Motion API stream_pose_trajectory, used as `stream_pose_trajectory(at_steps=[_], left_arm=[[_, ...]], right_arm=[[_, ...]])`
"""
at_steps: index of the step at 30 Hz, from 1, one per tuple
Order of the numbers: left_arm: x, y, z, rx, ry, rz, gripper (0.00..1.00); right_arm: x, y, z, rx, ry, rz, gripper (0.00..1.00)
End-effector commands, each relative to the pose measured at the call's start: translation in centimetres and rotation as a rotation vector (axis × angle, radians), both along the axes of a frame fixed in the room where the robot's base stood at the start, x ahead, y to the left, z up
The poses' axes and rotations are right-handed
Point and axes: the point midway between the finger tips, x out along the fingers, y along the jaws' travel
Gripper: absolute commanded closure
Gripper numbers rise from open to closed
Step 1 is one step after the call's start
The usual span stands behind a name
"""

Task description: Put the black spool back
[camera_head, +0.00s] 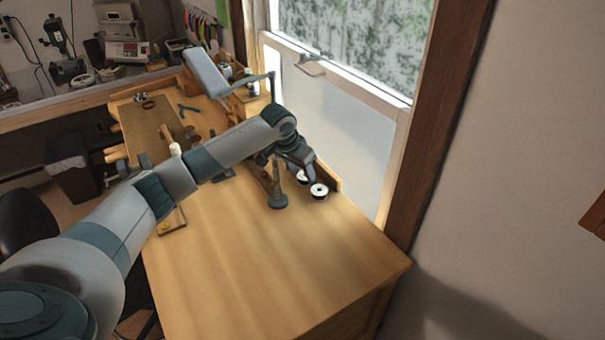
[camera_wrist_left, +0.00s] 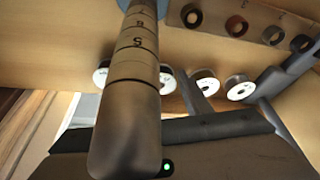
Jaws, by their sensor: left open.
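A black-rimmed spool with a white face (camera_head: 319,190) lies on the wooden bench (camera_head: 265,270) near its window-side edge. A second similar spool (camera_head: 302,177) is just behind it, partly hidden by my left gripper (camera_head: 300,161). My left gripper is open, close above and behind these spools. In the left wrist view several white-faced spools stand in a row, including one at the centre (camera_wrist_left: 205,83) and one at the right (camera_wrist_left: 240,88). I cannot tell which of them is the task's black spool. My right gripper is out of view.
A marked tapered rod (camera_wrist_left: 134,90) fills the middle of the left wrist view and hides part of the row. A dark-based upright post (camera_head: 277,200) stands beside the gripper. The bench front is clear.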

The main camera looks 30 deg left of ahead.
Motion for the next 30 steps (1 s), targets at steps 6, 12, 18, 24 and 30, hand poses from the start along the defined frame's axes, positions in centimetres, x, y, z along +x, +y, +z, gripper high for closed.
stream_pose_trajectory(at_steps=[6,12,18,24,30], left_arm=[[-0.1,0.1,0.6,0.0,-0.001,0.001,0.56],[-0.9,0.2,2.6,0.001,-0.003,-0.001,0.56],[-2.2,0.6,5.8,0.002,-0.003,0.0,0.56],[-3.5,0.8,8.9,0.0,-0.003,-0.001,0.56],[-4.2,1.0,10.9,0.0,-0.001,0.0,0.56]], right_arm=[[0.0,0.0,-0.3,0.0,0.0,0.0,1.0],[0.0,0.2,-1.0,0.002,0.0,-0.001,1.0],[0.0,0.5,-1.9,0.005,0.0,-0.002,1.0],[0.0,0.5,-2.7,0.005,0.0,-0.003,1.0],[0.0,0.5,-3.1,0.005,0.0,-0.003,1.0]])
